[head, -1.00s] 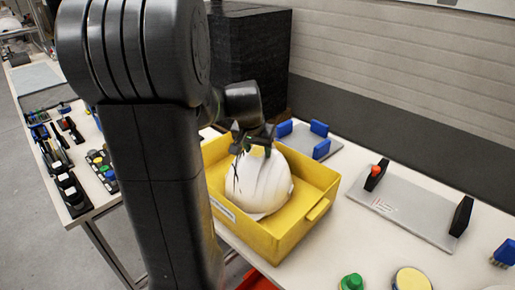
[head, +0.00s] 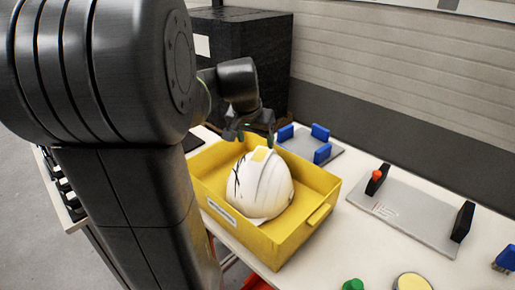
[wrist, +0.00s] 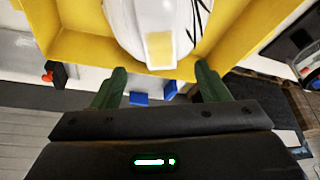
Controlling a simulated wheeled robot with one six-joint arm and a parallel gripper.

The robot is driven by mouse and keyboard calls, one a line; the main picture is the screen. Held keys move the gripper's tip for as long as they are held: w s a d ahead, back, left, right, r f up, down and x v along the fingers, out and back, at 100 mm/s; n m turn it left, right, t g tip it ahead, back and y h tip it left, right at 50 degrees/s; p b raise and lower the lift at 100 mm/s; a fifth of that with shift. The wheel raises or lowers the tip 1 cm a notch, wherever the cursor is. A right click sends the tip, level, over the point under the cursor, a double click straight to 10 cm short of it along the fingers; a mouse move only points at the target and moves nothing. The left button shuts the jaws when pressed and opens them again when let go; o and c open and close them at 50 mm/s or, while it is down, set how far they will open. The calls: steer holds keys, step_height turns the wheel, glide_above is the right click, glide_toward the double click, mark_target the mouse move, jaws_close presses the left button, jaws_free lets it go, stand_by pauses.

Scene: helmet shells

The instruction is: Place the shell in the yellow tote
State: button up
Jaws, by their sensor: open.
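The white helmet shell (head: 262,188), with dark crack-like lines and a yellow patch, sits inside the yellow tote (head: 290,245). The shell also shows in the wrist view (wrist: 150,22), with the tote's yellow wall (wrist: 75,52) around it. My gripper (head: 252,138) is just above and behind the shell, near the tote's back edge. In the wrist view my gripper's two green fingers (wrist: 158,80) are spread apart with nothing between them, clear of the shell. My arm hides part of the tote's left side in the head view.
A grey plate with blue blocks (head: 312,146) lies behind the tote. A grey fixture with black uprights (head: 410,212) stands to the right. A green button (head: 352,285) and a yellow disc (head: 412,282) are at the front. A large black box (head: 245,50) stands at the back.

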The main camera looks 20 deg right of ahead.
mark_target(259, 156)
steer(key=shift+v, duration=2.3)
steer(key=shift+f, duration=0.15)
steer(key=x, duration=1.2)
steer(key=shift+f+b, duration=0.4)
step_height(259, 156, up, 3)
steer(key=shift+f+p, duration=0.1)
steer(key=shift+p, duration=0.3)
steer(key=shift+r, duration=0.55)
steer(key=shift+f, duration=0.1)
